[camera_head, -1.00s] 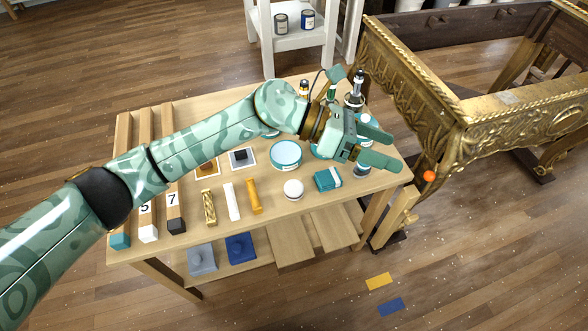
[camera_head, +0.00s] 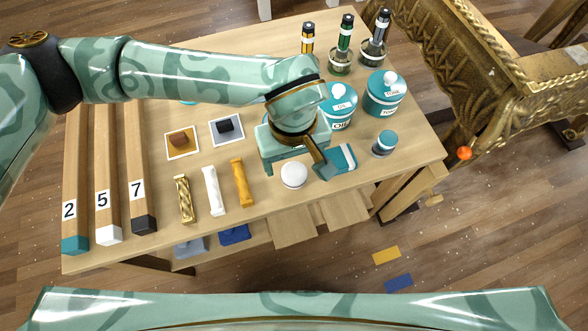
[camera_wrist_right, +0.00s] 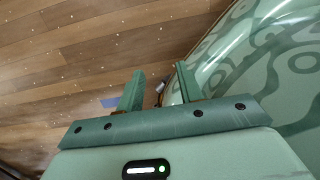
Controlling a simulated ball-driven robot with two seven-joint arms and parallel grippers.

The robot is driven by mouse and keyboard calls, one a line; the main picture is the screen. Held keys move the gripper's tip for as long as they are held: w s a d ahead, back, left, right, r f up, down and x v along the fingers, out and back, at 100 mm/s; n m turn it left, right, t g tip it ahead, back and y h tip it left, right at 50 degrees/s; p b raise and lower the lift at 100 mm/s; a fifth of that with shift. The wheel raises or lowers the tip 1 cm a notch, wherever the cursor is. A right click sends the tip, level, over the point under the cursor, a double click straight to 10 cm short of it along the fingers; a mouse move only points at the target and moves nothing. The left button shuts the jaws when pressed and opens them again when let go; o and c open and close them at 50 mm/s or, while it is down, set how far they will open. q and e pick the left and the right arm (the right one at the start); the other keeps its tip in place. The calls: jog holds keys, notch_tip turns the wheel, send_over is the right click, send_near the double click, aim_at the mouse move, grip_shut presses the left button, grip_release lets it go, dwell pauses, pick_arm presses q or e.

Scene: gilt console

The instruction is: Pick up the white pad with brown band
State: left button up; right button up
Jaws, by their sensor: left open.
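I cannot make out a white pad with a brown band. A round white object (camera_head: 293,175) lies near the table's front edge, with no brown band visible. A teal pad with a white band (camera_head: 341,159) lies to its right. My left gripper (camera_head: 292,158) is open and points down just behind the white object. Its hand hides the tabletop beneath it, and its fingertips are hard to see. My right gripper (camera_wrist_right: 160,88) is open and empty above the floor in the right wrist view.
Teal canisters (camera_head: 385,94) and several bottles (camera_head: 345,32) stand behind and right. A small teal-topped jar (camera_head: 385,143) is at the right. Gold and white bars (camera_head: 214,190) and numbered wooden strips (camera_head: 105,180) lie left. The gilt console (camera_head: 480,75) flanks the table's right side.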

aim_at(294, 172)
pick_arm(q)
jog(key=shift+f, duration=0.35)
notch_tip(294, 172, down, 4)
jog(key=b, duration=0.2)
jog(key=shift+s+d+f+b, duration=0.1)
jog(key=shift+b, duration=0.2)
jog(key=shift+f, duration=0.5)
jog(key=shift+r, duration=0.1)
pick_arm(e)
jog(key=shift+w+d+f+n, duration=0.2)
jog(key=shift+d+f, duration=0.25)
jog(key=shift+d, duration=0.2)
jog(key=shift+w+d+f+n, duration=0.1)
jog(key=shift+d+f+n, duration=0.1)
jog(key=shift+d+f, duration=0.35)
jog(key=shift+r, duration=0.1)
pick_arm(q)
jog(key=c, duration=1)
